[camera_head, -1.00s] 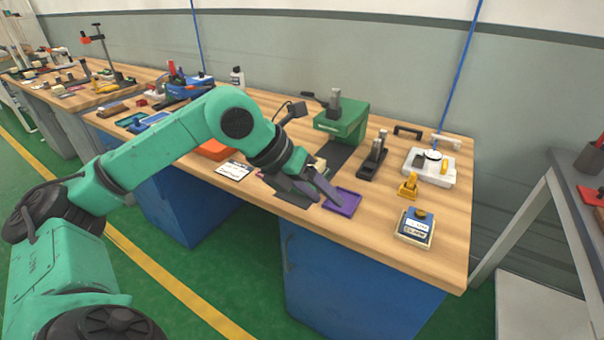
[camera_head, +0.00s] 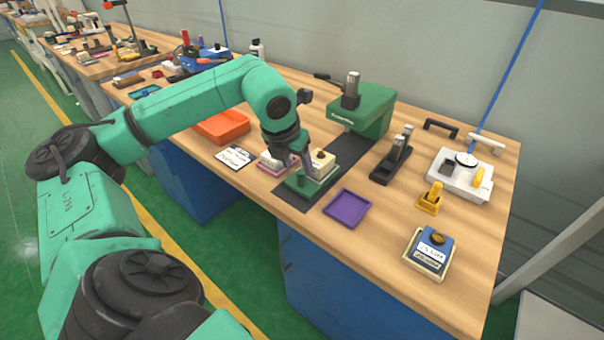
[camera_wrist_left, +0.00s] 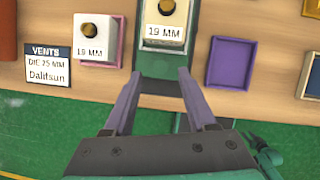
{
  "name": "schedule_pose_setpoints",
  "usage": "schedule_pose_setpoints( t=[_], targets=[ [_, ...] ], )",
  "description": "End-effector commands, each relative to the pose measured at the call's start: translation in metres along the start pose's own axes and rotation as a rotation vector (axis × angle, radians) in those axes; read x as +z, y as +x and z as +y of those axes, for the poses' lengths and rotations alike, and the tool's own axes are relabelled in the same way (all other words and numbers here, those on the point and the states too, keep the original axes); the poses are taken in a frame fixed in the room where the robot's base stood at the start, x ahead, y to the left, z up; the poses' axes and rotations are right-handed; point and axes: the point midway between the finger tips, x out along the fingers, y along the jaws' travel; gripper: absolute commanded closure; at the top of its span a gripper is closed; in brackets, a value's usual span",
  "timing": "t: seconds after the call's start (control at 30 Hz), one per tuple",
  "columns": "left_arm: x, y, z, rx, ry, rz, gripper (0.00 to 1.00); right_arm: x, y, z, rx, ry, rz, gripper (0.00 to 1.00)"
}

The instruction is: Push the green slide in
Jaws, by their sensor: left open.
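The green slide (camera_head: 312,190) lies at the front of a dark strip on the bench and bears a cream block (camera_head: 322,165). In the left wrist view the slide (camera_wrist_left: 160,64) is straight ahead, and its block reads "19 MM". The green press (camera_head: 365,110) stands behind it at the back end of the strip. My left gripper (camera_head: 301,170) is low at the slide's front. In the left wrist view its fingers (camera_wrist_left: 158,82) are open, one toward each side of the slide's front end. I cannot tell whether they touch it.
A pink tray (camera_wrist_left: 118,42) with another "19 MM" block and a label card (camera_head: 234,157) lie left of the slide. A purple tray (camera_head: 348,208) lies close on the right. A black clamp tool (camera_head: 392,157) stands right of the strip.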

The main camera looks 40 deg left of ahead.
Motion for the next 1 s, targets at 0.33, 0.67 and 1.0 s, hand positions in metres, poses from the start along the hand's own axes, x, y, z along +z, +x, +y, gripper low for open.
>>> schedule_pose_setpoints(
  t=[0.33,0.67,1.0],
  targets=[
    [0.0,0.05,-0.001,-0.002,0.0,-0.001,0.43,-0.019,-0.003,0.002,0.003,-0.001,0.032,0.5],
    [0.0,0.05,-0.001,-0.001,0.0,-0.001,0.93,-0.017,-0.003,0.002,0.002,-0.001,0.028,0.5],
    [0.001,0.05,-0.001,-0.002,0.0,-0.001,1.0,-0.015,-0.003,0.002,0.002,0.0,0.024,0.5]
  ],
)
